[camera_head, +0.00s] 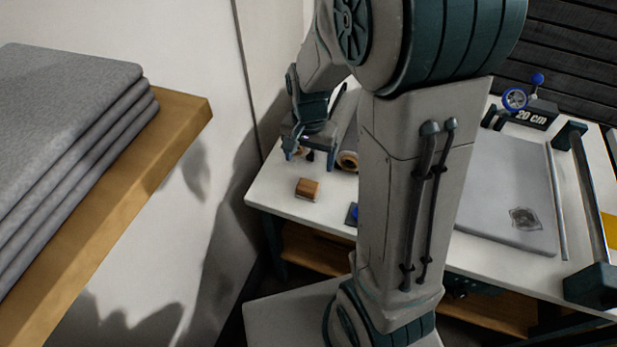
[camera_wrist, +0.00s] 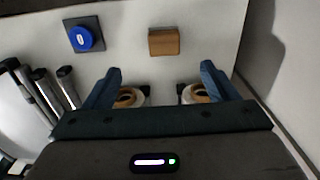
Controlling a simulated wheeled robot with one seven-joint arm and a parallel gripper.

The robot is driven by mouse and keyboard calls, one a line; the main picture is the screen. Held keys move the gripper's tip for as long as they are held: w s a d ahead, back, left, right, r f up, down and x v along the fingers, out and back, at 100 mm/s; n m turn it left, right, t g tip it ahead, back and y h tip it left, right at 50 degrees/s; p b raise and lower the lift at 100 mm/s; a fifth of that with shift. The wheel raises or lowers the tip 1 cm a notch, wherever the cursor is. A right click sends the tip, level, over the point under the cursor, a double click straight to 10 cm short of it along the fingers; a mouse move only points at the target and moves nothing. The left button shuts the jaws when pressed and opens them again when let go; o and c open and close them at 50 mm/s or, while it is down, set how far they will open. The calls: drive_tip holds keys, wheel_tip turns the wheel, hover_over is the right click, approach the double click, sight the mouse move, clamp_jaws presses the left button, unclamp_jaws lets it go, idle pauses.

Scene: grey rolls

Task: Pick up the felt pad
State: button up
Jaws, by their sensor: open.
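I cannot tell for sure which thing is the felt pad. A small brown wooden-looking block (camera_head: 307,189) lies on the white table; in the wrist view it (camera_wrist: 164,41) lies ahead of my fingertips. A dark square with a blue round piece on it (camera_wrist: 85,37) lies to its left in the wrist view; my arm partly hides the dark square (camera_head: 352,214) in the head view. My gripper (camera_wrist: 160,72) is open and empty, with its fingers apart over the roll ends. In the head view my gripper (camera_head: 308,148) is at the table's far left, beyond the block.
Grey rolls with brown cores (camera_head: 348,160) lie near my gripper; their ends (camera_wrist: 128,97) show between the fingers. A flat grey sheet (camera_head: 510,205) covers the table's right part, beside a dark bar frame (camera_head: 588,190). Folded grey cloths (camera_head: 65,125) fill a wooden shelf (camera_head: 185,120) at left.

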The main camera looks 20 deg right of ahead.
sight(308, 186)
drive_tip(key=f, duration=0.9)
drive_tip(key=shift+w, duration=0.2)
drive_tip(key=shift+w+f+p, duration=0.2)
drive_tip(key=shift+f+p, duration=0.1)
drive_tip(key=shift+f, duration=1)
drive_tip(key=shift+w+f+p, duration=0.15)
drive_tip(key=shift+f+p, duration=0.15)
drive_tip(key=shift+f, duration=1)
drive_tip(key=c, duration=1.1)
